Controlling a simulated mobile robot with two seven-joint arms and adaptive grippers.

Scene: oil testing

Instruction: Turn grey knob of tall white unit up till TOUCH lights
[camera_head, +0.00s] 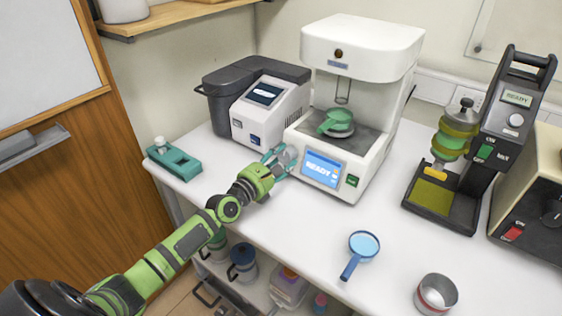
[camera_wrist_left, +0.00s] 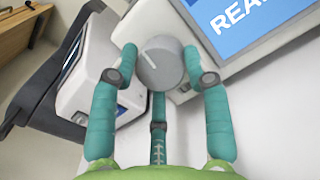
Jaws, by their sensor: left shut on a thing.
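The tall white unit (camera_head: 378,50) stands at the back middle of the bench. Its blue screen (camera_head: 322,169) reads READY. The grey knob (camera_wrist_left: 160,64) is on its front, left of the screen, with a pale mark pointing up and left in the left wrist view. My left gripper (camera_head: 279,160) is at the knob, and in the left wrist view its teal fingers (camera_wrist_left: 163,66) are on either side of it, shut on it. A green-handled dish (camera_head: 338,122) sits on the unit's platform under a hanging wire hook. My right gripper is not in view.
A grey and white analyser (camera_head: 270,112) stands close left of the unit. A teal holder (camera_head: 174,162) is at the left bench edge. A magnifier (camera_head: 362,250) and metal cup (camera_head: 436,294) lie in front. A black tester (camera_head: 476,150) stands right. The bench middle is clear.

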